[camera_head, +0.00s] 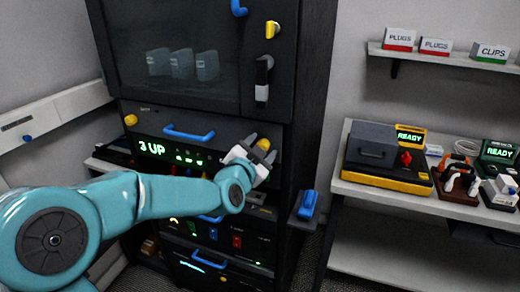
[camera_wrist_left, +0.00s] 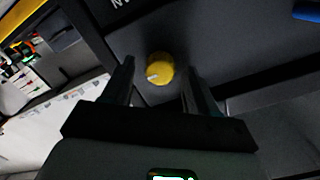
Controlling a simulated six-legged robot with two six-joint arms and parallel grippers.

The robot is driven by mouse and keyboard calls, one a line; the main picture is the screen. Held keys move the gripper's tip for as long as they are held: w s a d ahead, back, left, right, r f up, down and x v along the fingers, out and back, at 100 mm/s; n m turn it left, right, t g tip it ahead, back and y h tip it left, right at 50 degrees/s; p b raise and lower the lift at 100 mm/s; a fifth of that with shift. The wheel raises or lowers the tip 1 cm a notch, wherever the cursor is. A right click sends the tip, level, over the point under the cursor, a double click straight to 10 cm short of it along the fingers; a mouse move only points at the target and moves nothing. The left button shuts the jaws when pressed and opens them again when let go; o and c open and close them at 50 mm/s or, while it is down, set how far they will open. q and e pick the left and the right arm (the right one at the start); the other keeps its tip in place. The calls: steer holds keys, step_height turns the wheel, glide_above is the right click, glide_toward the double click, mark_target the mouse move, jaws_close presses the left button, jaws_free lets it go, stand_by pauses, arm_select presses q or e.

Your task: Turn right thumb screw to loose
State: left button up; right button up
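The right thumb screw (camera_head: 264,144) is a yellow knob at the right end of the drawer panel (camera_head: 215,140) with the green "3 UP" display. My left gripper (camera_head: 257,152) is right at this knob. In the left wrist view the yellow knob (camera_wrist_left: 160,69) shows between and beyond the two dark fingers of my left gripper (camera_wrist_left: 160,88), which are spread apart with gaps on both sides. A pale mark shows on the knob's face. The left thumb screw (camera_head: 131,120) is a yellow knob at the panel's left end. My right gripper is not in view.
A blue handle (camera_head: 189,134) sits on the panel between the knobs. A blue handle (camera_head: 308,204) stands right of the rack. A shelf of devices (camera_head: 385,195) is farther right.

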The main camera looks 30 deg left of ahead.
arm_select(q)
steer(key=v, duration=1.6)
steer(key=shift+s, duration=0.2)
